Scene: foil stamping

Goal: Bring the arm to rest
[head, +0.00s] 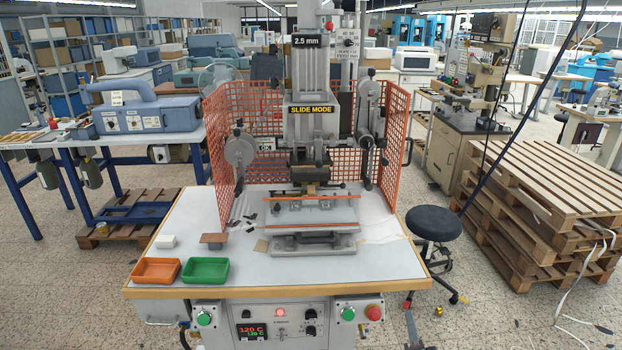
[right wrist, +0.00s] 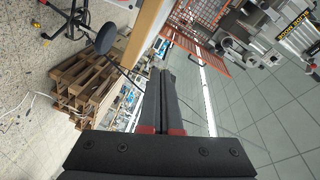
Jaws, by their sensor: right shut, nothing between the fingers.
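My right gripper (right wrist: 160,75) shows in the right wrist view. Its two dark fingers with red parts lie together, with nothing between them. I cannot make it out clearly in the head view. My left gripper shows in neither view. The foil stamping press (head: 310,130) stands in the middle of the worktable (head: 190,225), marked "SLIDE MODE", with an orange mesh guard (head: 265,105) around its back and sides. Part of the press also shows at the upper right of the right wrist view (right wrist: 270,40), apart from the fingers.
An orange tray (head: 156,270) and a green tray (head: 205,270) sit at the table's front left, near a white block (head: 165,241) and a brown piece (head: 213,239). A black stool (head: 434,223) and stacked pallets (head: 540,205) stand to the right. The table's front right is mostly clear.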

